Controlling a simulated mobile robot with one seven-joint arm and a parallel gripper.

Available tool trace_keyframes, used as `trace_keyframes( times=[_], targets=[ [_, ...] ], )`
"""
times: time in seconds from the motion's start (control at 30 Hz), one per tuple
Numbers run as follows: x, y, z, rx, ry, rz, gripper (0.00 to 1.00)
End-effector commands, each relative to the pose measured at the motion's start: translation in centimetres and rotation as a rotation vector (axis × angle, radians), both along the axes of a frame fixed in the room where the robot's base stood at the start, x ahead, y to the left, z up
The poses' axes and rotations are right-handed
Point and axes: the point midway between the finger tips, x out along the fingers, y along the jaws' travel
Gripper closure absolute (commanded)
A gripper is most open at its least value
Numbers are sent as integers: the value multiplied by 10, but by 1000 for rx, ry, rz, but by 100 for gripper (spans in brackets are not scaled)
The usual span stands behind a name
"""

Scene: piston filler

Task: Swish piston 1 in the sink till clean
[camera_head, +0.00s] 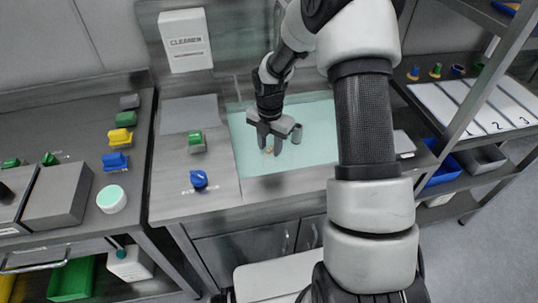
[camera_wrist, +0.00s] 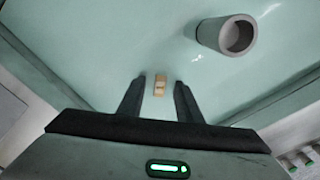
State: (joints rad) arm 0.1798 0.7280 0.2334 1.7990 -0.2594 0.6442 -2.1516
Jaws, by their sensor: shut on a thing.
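My gripper (camera_head: 269,146) is low over the sink (camera_head: 320,112), which is filled with pale green water. In the wrist view its two dark fingers (camera_wrist: 160,88) point into the basin, with a small tan and whitish piece between their tips. I take this piece to be piston 1 (camera_wrist: 160,80); the gripper is shut on it, and little of it shows. Whether it touches the water or the basin floor is hard to tell. A grey hollow cylinder (camera_wrist: 227,35) is in the sink, apart from the fingers; it also shows in the head view (camera_head: 297,134).
A white cleaner box (camera_head: 186,40) is at the back wall. Left of the sink, a green-topped part (camera_head: 195,140) and a blue part (camera_head: 199,179) stand on the counter. A numbered white board (camera_head: 480,108) lies on the right table. My arm hides part of the sink's right side.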

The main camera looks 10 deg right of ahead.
Motion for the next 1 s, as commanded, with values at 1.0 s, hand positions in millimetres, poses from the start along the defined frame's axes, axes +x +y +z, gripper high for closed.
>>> trace_keyframes(
  times=[1.0],
  targets=[
    [25, 0, 0, 0, -1, 0, 100]
  ],
)
